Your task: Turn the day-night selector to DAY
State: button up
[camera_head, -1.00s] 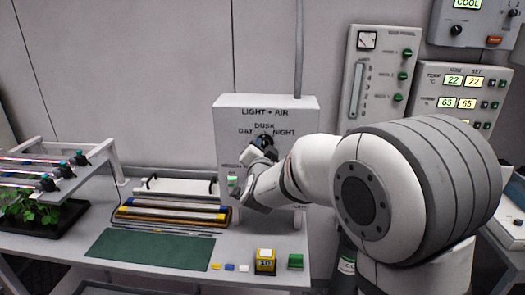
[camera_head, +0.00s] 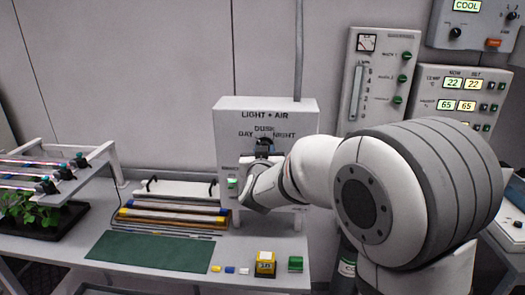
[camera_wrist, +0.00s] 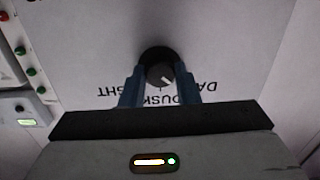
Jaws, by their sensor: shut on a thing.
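The day-night selector (camera_wrist: 160,68) is a round dark knob on the front of the grey LIGHT + AIR box (camera_head: 228,128). Its labels read DAY, DUSK and NIGHT from left to right in the head view; they appear upside down in the wrist view. The knob's white mark slants to the lower right in the wrist view, toward the DAY side of DUSK. My gripper (camera_wrist: 160,86) is shut on the knob, with one blue finger on each side. In the head view, my gripper (camera_head: 263,150) hides most of the knob.
A green button (camera_head: 232,183) is on the box's left side, close to my wrist. Long bars (camera_head: 172,218) and a green mat (camera_head: 150,246) lie on the bench to the left. A plant rack (camera_head: 100,150) is at far left.

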jog(key=shift+n, duration=0.3)
jog(key=o, duration=1)
jog(key=shift+c, duration=0.2)
jog(key=s+b, duration=0.1)
jog(key=s, duration=0.6)
jog(key=shift+s+r+b, duration=0.15)
jog(key=shift+s+b, duration=0.2)
jog(key=shift+b, duration=0.05)
